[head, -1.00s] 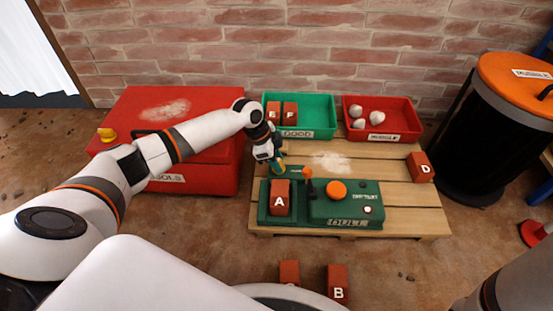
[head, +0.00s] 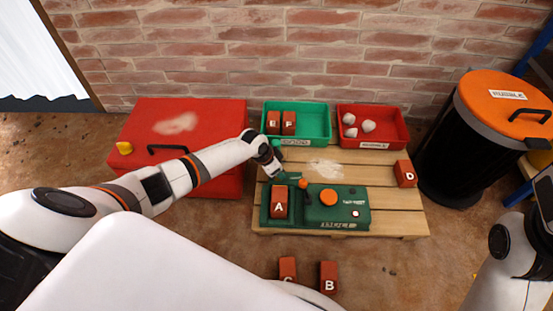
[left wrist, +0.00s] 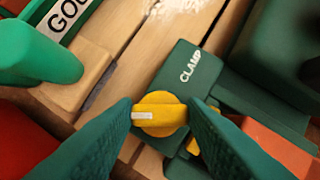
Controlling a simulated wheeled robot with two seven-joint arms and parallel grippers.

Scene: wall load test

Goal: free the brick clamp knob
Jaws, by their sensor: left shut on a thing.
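The yellow clamp knob (left wrist: 160,113) sits on a dark green block marked CLAMP (left wrist: 190,75), its white mark pointing left in the left wrist view. My left gripper (left wrist: 160,115) has a finger on each side of the knob and is shut on it. In the head view my left gripper (head: 281,174) is at the back left of the green test unit (head: 334,212), and the knob is hidden there. Brick A (head: 279,203) sits upright in the unit's left bay. My right gripper is out of view; only part of that arm shows at the right edge.
Behind the unit stand a green GOOD tray (head: 316,115) with bricks E and F and a red tray (head: 391,127) with pale lumps. Brick D (head: 405,173) is on the pallet's right edge. Two bricks, one of them B (head: 328,277), lie in front. A rubble bin (head: 470,150) stands right.

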